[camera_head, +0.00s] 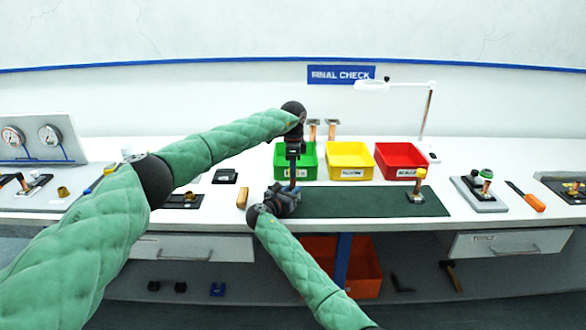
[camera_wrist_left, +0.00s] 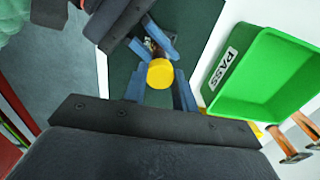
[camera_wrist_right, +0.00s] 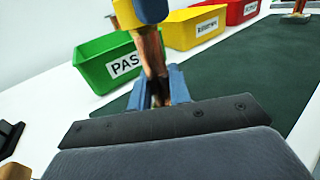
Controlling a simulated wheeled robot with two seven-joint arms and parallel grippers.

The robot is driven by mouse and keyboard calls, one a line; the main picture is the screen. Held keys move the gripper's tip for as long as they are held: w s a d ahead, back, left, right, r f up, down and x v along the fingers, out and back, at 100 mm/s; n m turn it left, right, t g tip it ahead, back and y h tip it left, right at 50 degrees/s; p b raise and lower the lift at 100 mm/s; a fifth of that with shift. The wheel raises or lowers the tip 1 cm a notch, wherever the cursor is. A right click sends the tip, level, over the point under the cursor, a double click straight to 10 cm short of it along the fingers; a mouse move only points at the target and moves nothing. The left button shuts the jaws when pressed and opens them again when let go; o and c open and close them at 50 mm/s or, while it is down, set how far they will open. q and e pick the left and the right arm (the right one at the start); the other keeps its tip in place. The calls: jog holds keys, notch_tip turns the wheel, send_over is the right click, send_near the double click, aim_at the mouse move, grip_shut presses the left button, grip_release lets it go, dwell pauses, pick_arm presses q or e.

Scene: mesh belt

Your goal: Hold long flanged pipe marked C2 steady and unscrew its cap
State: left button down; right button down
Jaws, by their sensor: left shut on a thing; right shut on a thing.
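A copper pipe (camera_wrist_right: 152,52) with a yellow cap (camera_wrist_left: 160,73) stands at the left end of the dark green mat (camera_head: 350,202); no C2 mark can be read. My left gripper (camera_head: 292,180) reaches down from above, its blue fingers shut on the cap. My right gripper (camera_wrist_right: 158,88) comes from the front and is shut on the pipe body below the cap; it also shows in the head view (camera_head: 284,200). In the head view the grippers hide most of this pipe, and its flange is hidden.
Behind the mat stand a green PASS bin (camera_head: 309,164), a yellow bin (camera_head: 349,174) and a red bin (camera_head: 401,173). Another yellow-capped part (camera_head: 418,184) stands on the mat's right end. An orange-handled tool (camera_head: 534,203) lies farther right. The mat's middle is clear.

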pick_arm(q)
jog(key=shift+r, duration=0.45)
jog(key=shift+r, duration=0.65)
dwell(0.4)
jog(key=shift+r, duration=2)
pick_arm(e)
jog(key=c, duration=1.2)
grip_release()
